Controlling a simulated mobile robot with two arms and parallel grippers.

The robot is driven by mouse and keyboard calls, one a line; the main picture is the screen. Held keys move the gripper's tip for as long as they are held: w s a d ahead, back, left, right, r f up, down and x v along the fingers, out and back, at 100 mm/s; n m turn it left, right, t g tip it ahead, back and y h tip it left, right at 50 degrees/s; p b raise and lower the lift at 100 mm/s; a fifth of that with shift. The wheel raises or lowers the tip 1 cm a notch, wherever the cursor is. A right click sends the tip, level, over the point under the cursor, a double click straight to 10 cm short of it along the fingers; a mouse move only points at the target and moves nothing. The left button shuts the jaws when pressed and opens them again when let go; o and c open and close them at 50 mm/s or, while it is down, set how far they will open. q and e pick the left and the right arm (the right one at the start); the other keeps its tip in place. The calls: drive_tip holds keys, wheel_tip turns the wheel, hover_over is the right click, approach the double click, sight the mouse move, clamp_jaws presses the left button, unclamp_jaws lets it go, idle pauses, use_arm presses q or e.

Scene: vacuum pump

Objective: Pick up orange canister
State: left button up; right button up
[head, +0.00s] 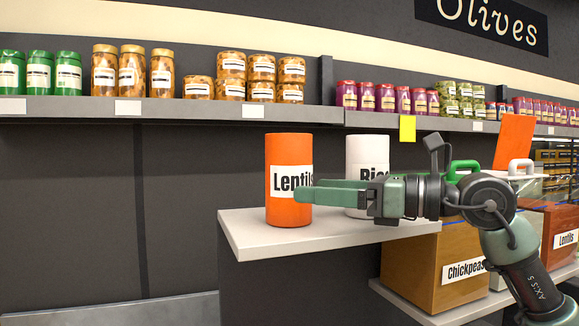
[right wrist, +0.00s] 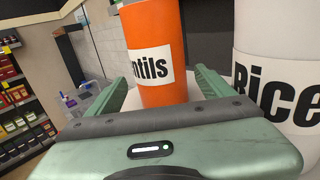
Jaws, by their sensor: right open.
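The orange canister (head: 289,211), with a white "Lentils" label, stands upright on a white shelf (head: 300,237) in the head view. My right gripper (head: 302,192) reaches in from the right at the height of its label, and its fingers overlap the canister's right side in that view. In the right wrist view the orange canister (right wrist: 154,30) stands between the two open fingers (right wrist: 163,88), with a gap visible on each side. The canister's lower part is hidden behind the gripper body there. My left gripper is not in view.
A white "Rice" canister (head: 367,155) stands right of the orange one, partly behind my right gripper; it is close to the right finger in the wrist view (right wrist: 282,75). A "Chickpeas" bin (head: 440,267) sits below right. Jars line a wall shelf (head: 190,111) behind.

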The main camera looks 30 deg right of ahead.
sight(289, 179)
drive_tip(key=p+x, duration=0.1)
drive_tip(key=x, duration=0.1)
drive_tip(key=p+x, duration=0.1)
drive_tip(key=shift+w+a+r, duration=0.2)
drive_tip(key=shift+w+a, duration=0.05)
drive_tip(key=shift+w, duration=0.05)
drive_tip(key=shift+w+a+f, duration=0.1)
drive_tip(key=shift+w+f, duration=0.05)
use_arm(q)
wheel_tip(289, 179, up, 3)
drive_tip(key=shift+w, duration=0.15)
use_arm(e)
drive_tip(key=c, duration=0.3)
clamp_jaws()
